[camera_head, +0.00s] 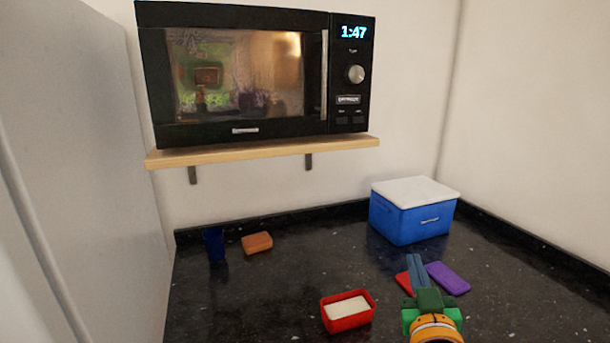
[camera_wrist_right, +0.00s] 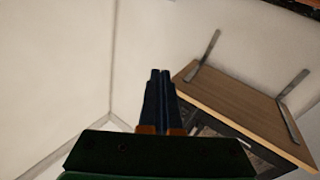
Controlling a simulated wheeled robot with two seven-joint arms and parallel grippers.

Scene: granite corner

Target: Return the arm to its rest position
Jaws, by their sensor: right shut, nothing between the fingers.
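My right gripper (camera_head: 415,272) is at the lower right in the head view, above the dark counter, with its blue fingers together and nothing between them. In the right wrist view the gripper (camera_wrist_right: 160,75) also shows its two fingers side by side, pointing at bare wall and the shelf underside. Its green and orange arm parts come in from the bottom edge in the head view. My left gripper does not show.
Near my right gripper are a red tub with white contents (camera_head: 347,322), a purple block (camera_head: 448,278) and a partly hidden red thing (camera_head: 404,283). A blue cooler (camera_head: 410,220), blue cup (camera_head: 214,245) and orange-brown block (camera_head: 257,243) stand farther back. A microwave (camera_head: 232,130) sits on a wooden shelf (camera_head: 270,151).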

